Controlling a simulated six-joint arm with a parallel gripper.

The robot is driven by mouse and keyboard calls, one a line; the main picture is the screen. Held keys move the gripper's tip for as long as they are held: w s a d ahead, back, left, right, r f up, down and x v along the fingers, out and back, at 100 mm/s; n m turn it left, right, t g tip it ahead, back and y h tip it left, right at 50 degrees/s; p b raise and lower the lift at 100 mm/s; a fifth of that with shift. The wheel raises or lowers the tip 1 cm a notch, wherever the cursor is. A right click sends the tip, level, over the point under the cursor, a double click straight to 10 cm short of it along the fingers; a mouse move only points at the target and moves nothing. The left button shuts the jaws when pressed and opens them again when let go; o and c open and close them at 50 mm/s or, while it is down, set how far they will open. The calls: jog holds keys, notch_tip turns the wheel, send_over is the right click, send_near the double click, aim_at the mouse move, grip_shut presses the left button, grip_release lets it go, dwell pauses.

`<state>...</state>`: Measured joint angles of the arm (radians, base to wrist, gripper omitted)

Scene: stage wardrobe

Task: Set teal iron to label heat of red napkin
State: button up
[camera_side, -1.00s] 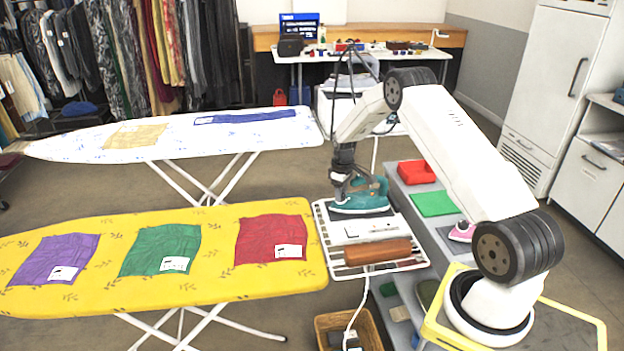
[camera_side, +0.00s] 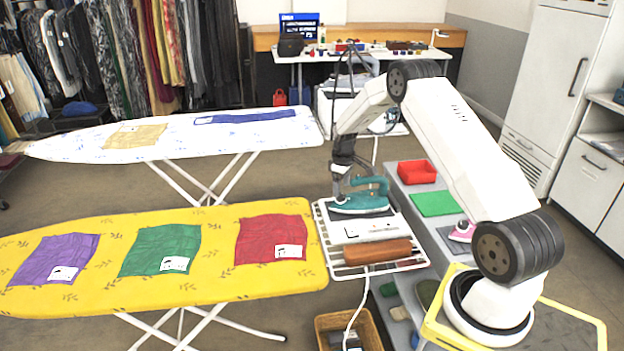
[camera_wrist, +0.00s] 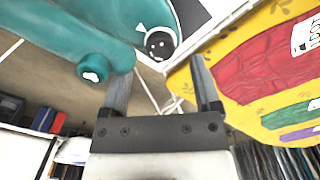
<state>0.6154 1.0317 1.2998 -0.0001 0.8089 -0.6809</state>
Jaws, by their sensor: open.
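The teal iron (camera_side: 361,201) rests on the white rack beside the yellow board. In the wrist view its teal body (camera_wrist: 100,25) fills the upper left, with a round black dial (camera_wrist: 160,43) bearing white marks. The dial's setting is too small to read. My gripper (camera_side: 341,190) is at the iron's left end; it also shows in the wrist view (camera_wrist: 158,75), fingers apart, empty, near the dial. The red napkin (camera_side: 268,234) lies flat on the yellow board with a white label (camera_side: 290,251). The label's symbols are not legible; the napkin also shows in the wrist view (camera_wrist: 265,65).
Purple (camera_side: 52,259) and green (camera_side: 160,248) napkins lie on the yellow board (camera_side: 215,285). A brown block (camera_side: 378,251) sits on the rack (camera_side: 322,222) in front of the iron.

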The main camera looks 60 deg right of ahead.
aim_at(341, 195)
jog(key=shift+r, duration=2.6)
jog(key=shift+a, duration=0.1)
jog(key=shift+a+r, duration=0.2)
jog(key=shift+a, duration=0.15)
jog(key=a+r, duration=0.4)
jog(key=a, duration=0.6)
jog(key=s+a+r+t, duration=0.2)
jog(key=s+a+r, duration=0.1)
jog(key=s+a, duration=1.4)
jog(key=a, duration=0.4)
jog(key=shift+m+t, duration=0.3)
jog(key=shift+m, duration=0.1)
